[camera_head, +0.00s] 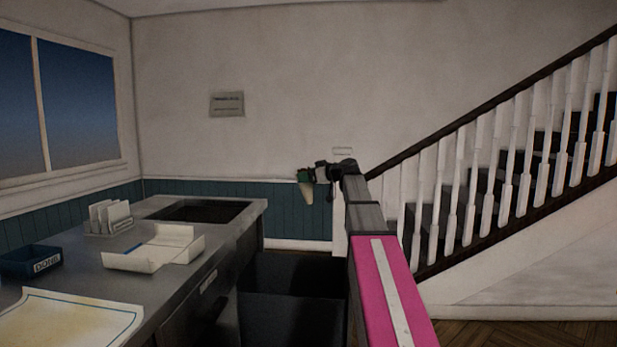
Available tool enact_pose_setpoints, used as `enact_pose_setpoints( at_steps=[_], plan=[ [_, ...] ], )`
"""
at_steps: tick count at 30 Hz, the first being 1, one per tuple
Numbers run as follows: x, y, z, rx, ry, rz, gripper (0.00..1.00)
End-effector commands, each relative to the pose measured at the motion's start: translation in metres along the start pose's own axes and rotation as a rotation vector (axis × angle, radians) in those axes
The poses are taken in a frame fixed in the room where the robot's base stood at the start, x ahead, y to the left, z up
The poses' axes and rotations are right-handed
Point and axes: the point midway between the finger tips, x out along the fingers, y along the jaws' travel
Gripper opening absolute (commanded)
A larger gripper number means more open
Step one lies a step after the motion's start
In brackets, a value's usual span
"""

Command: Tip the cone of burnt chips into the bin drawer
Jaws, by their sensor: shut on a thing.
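My gripper (307,176) is at the end of my raised arm, near the middle of the view, small and dark with a green part. It is shut on a pale cone (308,193), which hangs below the jaws with its narrow end down. The chips in the cone cannot be made out at this size. The dark bin drawer (290,308) stands open beside the counter, below the cone in the picture. Its inside is too dark to show any contents. My arm hides its right side.
The steel counter (222,255) on the left has a dark recess (198,211) at its far end. On it are a white card rack (109,217), an open paper carton (155,250), a blue box (30,263) and a paper sheet (70,320). A staircase railing (470,185) rises on the right.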

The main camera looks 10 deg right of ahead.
Motion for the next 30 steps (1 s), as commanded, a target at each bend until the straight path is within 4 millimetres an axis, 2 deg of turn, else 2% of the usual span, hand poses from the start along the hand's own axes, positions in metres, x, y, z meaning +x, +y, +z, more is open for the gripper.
enact_pose_setpoints(
  at_steps=[8,20,30],
  plan=[
    [0.000,0.001,-0.009,-0.100,-0.236,0.001,0.19],
    [0.013,-0.004,0.003,-0.256,-0.616,0.001,0.19],
    [0.032,-0.013,0.028,-0.392,-0.944,0.000,0.19]
  ],
)
